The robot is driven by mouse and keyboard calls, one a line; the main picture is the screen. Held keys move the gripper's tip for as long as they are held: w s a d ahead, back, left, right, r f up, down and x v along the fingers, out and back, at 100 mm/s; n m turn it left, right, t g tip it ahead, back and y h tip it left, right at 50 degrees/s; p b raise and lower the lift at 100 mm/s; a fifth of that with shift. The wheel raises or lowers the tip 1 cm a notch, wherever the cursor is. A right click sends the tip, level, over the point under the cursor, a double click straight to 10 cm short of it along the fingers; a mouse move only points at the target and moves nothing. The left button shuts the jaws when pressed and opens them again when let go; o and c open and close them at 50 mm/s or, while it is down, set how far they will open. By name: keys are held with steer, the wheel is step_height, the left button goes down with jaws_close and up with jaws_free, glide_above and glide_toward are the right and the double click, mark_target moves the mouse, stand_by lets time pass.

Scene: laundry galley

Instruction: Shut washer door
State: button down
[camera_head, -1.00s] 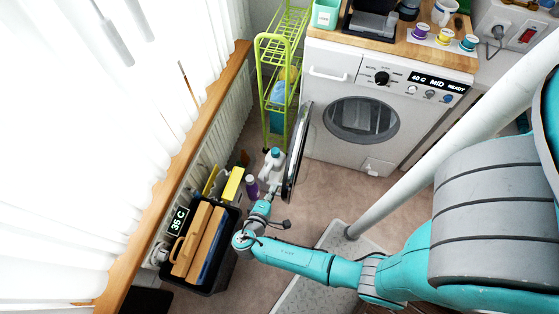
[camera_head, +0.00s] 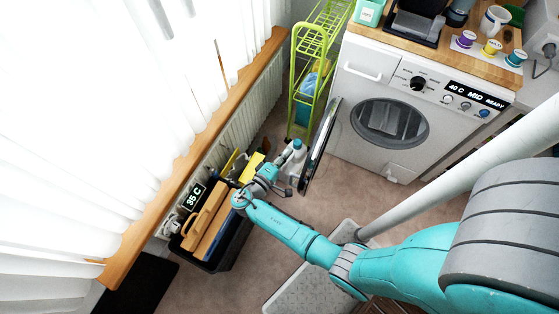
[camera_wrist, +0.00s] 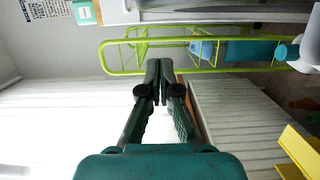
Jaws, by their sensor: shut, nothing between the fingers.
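The white washer (camera_head: 379,115) stands against the back wall in the head view. Its round door (camera_head: 319,147) hangs wide open to the left, seen almost edge-on, and the drum opening (camera_head: 390,123) is uncovered. My gripper (camera_head: 288,162) is left of the door, on its outer side, with a small gap apparent in the picture; whether it touches cannot be told. In the wrist view my gripper (camera_wrist: 160,68) has its fingers together with nothing between them. I cannot clearly make out the door in the wrist view.
A green rack (camera_head: 311,75) stands behind the door, left of the washer. A white bottle (camera_head: 297,150) is on the floor near my gripper. Bare floor (camera_head: 345,200) lies in front of the washer.

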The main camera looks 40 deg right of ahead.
mark_target(320, 147)
steer(key=shift+s+d, duration=1.7)
steer(key=shift+d, duration=0.25)
